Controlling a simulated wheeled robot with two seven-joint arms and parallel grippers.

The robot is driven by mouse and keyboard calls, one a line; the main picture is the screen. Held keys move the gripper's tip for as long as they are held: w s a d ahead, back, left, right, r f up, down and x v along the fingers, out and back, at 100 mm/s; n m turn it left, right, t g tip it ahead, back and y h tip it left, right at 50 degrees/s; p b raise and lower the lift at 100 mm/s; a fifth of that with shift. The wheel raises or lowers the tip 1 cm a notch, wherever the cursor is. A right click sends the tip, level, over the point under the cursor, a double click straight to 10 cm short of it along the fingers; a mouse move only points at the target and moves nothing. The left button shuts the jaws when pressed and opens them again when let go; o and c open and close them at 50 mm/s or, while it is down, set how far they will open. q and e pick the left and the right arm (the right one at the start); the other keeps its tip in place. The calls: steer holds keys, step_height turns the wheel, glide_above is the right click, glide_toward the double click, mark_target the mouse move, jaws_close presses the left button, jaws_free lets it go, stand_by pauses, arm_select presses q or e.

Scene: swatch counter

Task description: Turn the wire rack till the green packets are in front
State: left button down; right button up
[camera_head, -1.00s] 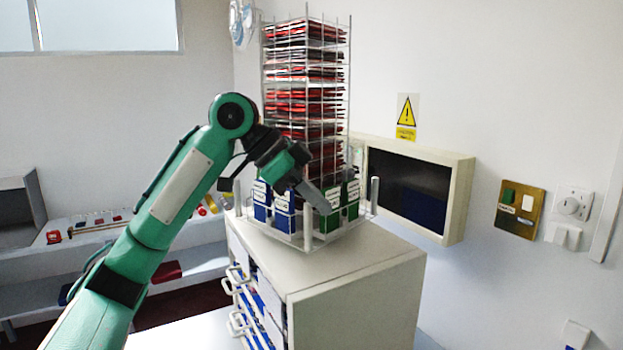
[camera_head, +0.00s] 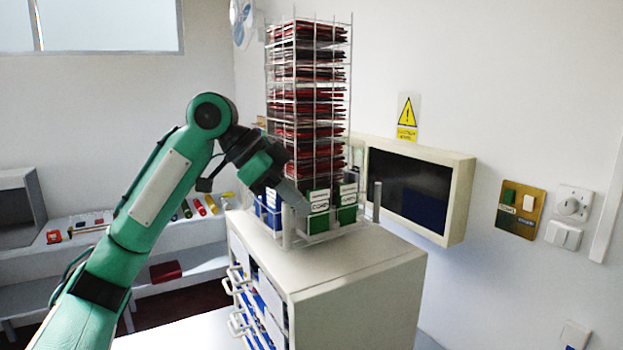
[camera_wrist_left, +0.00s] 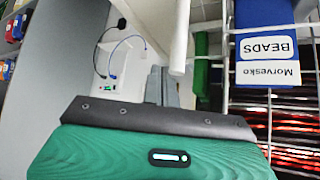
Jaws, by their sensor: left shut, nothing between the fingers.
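The wire rack (camera_head: 322,110) stands on the cabinet top, filled with stacked red and dark packets above a bottom row. Two green packets (camera_head: 318,222) with white labels sit in the bottom row, facing front and slightly right. Blue packets (camera_head: 270,213) sit at the bottom left, partly behind my arm. My left gripper (camera_head: 301,207) is shut and empty at the rack's lower front-left corner, and its tip overlaps the edge of the green packets; contact is unclear. In the left wrist view the shut fingers (camera_wrist_left: 162,86) are beside a blue packet (camera_wrist_left: 264,14) labelled BEADS.
The white cabinet (camera_head: 340,265) has handled drawers on its left side. A dark-fronted wall box (camera_head: 458,200) is close at the right. A low shelf with small items (camera_head: 165,225) is at the left.

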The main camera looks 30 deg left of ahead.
arm_select(q)
steer(key=shift+s+a, duration=0.25)
steer(key=shift+a, duration=0.25)
steer(key=shift+s+a, duration=0.25)
steer(key=shift+a, duration=0.25)
steer(key=shift+s+a, duration=0.15)
steer(key=shift+a, duration=0.4)
steer(key=shift+s+a, duration=0.15)
steer(key=shift+a, duration=0.4)
steer(key=shift+s+a, duration=0.15)
steer(key=shift+a, duration=0.95)
